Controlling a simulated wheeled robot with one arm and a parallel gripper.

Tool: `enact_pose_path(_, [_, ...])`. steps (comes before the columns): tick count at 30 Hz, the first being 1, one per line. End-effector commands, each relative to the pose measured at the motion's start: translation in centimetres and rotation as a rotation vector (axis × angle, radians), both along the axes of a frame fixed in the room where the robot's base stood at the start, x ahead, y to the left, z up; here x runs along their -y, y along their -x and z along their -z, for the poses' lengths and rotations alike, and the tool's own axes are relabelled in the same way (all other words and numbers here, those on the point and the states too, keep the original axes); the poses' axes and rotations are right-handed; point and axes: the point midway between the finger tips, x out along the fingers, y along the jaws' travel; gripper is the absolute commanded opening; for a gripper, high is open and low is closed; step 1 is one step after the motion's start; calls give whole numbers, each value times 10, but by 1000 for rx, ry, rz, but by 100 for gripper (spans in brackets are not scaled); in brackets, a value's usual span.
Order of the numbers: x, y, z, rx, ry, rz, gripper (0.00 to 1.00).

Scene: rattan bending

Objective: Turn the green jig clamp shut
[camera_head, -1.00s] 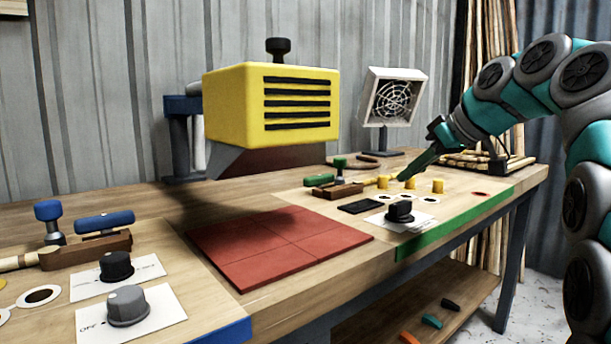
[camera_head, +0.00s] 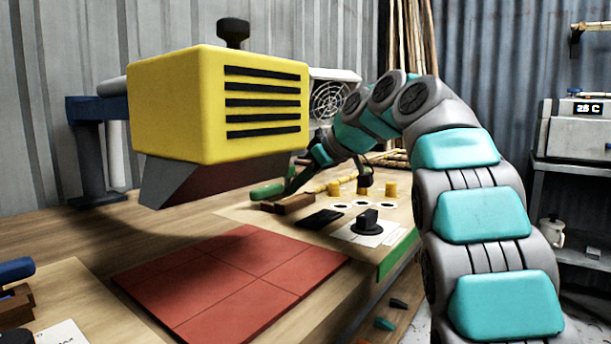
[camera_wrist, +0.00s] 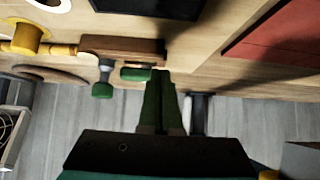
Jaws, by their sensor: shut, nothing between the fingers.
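The green jig clamp is a brown wooden block (camera_head: 293,203) with a green lever handle (camera_head: 267,191) beside it, on the far part of the bench. In the wrist view, the block (camera_wrist: 122,48), the green handle (camera_wrist: 137,73) and a green round knob (camera_wrist: 103,90) on a grey post show. A pale rattan rod (camera_wrist: 8,46) runs into the block's side past a yellow peg (camera_wrist: 30,38). My gripper (camera_wrist: 160,76) is shut and empty, its green fingertips close beside the handle's end; I cannot tell whether they touch. In the head view my gripper (camera_head: 291,187) partly hides the clamp.
A yellow hooded heater (camera_head: 218,105) overhangs the bench at left, above red tiles (camera_head: 230,280). A black dial (camera_head: 367,221), a black pad (camera_head: 320,219) and yellow pegs (camera_head: 390,190) stand near the clamp. A fan (camera_head: 332,98) stands behind my arm.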

Motion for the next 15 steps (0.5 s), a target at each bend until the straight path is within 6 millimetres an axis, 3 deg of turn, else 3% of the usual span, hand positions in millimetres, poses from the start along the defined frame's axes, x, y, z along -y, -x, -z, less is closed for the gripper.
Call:
enact_pose_path(7, [-20,-16,25,-4,1,1,0])
enact_pose_path(15, [-42,-33,22,-2,2,-1,0])
